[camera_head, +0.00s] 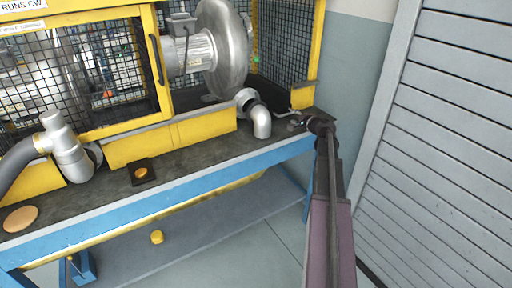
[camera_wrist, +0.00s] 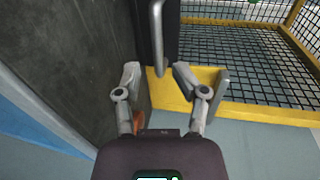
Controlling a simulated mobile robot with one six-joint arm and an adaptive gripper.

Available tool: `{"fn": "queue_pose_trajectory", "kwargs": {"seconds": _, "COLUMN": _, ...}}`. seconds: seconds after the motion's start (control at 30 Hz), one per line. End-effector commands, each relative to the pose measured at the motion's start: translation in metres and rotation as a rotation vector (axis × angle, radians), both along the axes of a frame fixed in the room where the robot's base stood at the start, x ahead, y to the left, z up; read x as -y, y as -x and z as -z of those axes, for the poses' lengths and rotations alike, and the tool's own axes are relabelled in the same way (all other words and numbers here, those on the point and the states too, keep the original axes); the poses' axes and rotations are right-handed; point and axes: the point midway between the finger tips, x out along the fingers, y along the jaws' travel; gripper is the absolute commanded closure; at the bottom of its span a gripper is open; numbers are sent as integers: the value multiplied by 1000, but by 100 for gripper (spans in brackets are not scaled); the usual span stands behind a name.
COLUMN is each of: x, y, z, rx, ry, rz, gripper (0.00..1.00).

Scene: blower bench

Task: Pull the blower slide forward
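A bent silver handle (camera_wrist: 157,38), which looks like the blower slide's handle, stands out from a dark upright plate in the wrist view. Its lower end lies between my fingertips in the picture; I see no contact. In the head view a small grey rod (camera_head: 286,115) shows just left of my gripper (camera_head: 298,124), at the bench's right end. My gripper (camera_wrist: 157,72) is open in the wrist view, its two fingers apart with nothing held. The silver blower (camera_head: 222,50) sits inside the yellow cage. How far the slide is out cannot be told.
The yellow mesh cage (camera_head: 175,140) stands on the dark bench top (camera_head: 190,160). A grey elbow pipe (camera_head: 261,122) sticks out left of my gripper. A black box with an orange button (camera_head: 142,172) sits on the bench. A slatted shutter (camera_head: 440,150) is at right.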

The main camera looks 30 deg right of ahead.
Motion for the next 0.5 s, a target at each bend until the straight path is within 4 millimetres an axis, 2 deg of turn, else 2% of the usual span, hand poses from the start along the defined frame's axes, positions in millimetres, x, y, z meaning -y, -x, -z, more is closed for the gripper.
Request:
{"fn": "queue_pose_trajectory", "kwargs": {"seconds": 0.1, "x": 0, "y": 20, "z": -5, "rx": 0, "ry": -1, "rz": 1, "gripper": 49}}
{"fn": "queue_pose_trajectory", "kwargs": {"seconds": 0.5, "x": 4, "y": 73, "z": -16, "rx": 1, "ry": -1, "rz": 1, "gripper": 49}}
